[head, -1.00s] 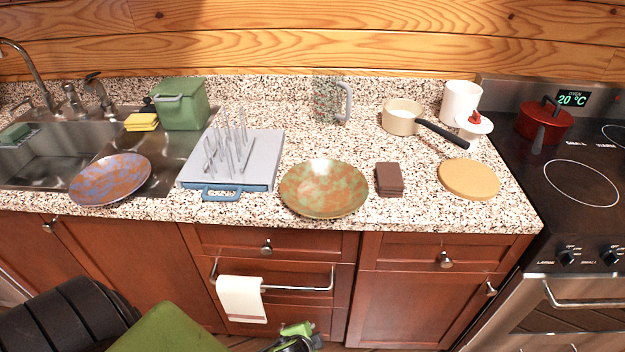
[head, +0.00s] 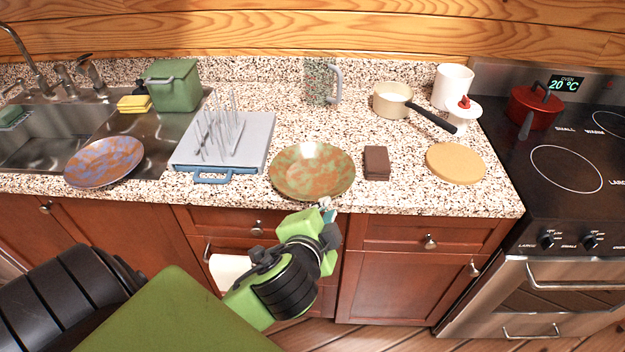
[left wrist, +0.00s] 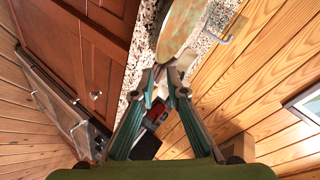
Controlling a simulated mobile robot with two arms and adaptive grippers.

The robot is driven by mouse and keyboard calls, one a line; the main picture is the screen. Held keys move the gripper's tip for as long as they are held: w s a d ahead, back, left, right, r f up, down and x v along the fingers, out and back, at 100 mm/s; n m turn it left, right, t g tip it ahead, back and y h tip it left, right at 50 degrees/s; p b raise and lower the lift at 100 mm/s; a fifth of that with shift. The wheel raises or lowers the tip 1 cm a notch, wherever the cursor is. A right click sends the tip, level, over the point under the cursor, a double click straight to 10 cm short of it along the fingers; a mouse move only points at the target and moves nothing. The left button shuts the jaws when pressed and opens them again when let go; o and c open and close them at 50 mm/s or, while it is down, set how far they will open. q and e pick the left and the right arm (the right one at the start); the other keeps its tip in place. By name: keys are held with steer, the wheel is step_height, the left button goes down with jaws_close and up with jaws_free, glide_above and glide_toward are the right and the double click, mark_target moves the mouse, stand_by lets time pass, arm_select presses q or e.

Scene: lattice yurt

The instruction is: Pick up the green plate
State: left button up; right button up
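The green plate (head: 312,172), mottled with brown, is a shallow round dish lying near the counter's front edge. My left gripper (head: 326,214) is at the plate's near rim, low and in front of the counter edge. In the left wrist view, part of the green plate (left wrist: 183,24) shows just beyond the fingertips of the left gripper (left wrist: 161,76). A narrow gap shows between the fingers, with nothing clearly held. I cannot tell whether a fingertip touches the rim. My right gripper is not in view.
Left of the plate is a grey drying rack (head: 255,135); right are brown coasters (head: 376,163) and a round board (head: 455,163). A purple-orange plate (head: 104,162) lies by the sink. A pan (head: 392,100) stands behind, its handle pointing right. The stove (head: 560,165) is far right.

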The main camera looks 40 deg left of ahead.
mark_target(337, 193)
arm_select(q)
steer(key=shift+d+p+x, duration=0.2)
steer(key=shift+p+x, duration=1.05)
steer(key=shift+x, duration=4.35)
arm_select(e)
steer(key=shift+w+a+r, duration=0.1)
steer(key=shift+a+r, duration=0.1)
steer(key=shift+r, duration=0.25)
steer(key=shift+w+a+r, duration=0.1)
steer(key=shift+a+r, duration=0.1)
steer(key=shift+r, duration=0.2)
arm_select(q)
steer(key=shift+c, duration=0.3)
jaws_close()
steer(key=shift+r, duration=0.15)
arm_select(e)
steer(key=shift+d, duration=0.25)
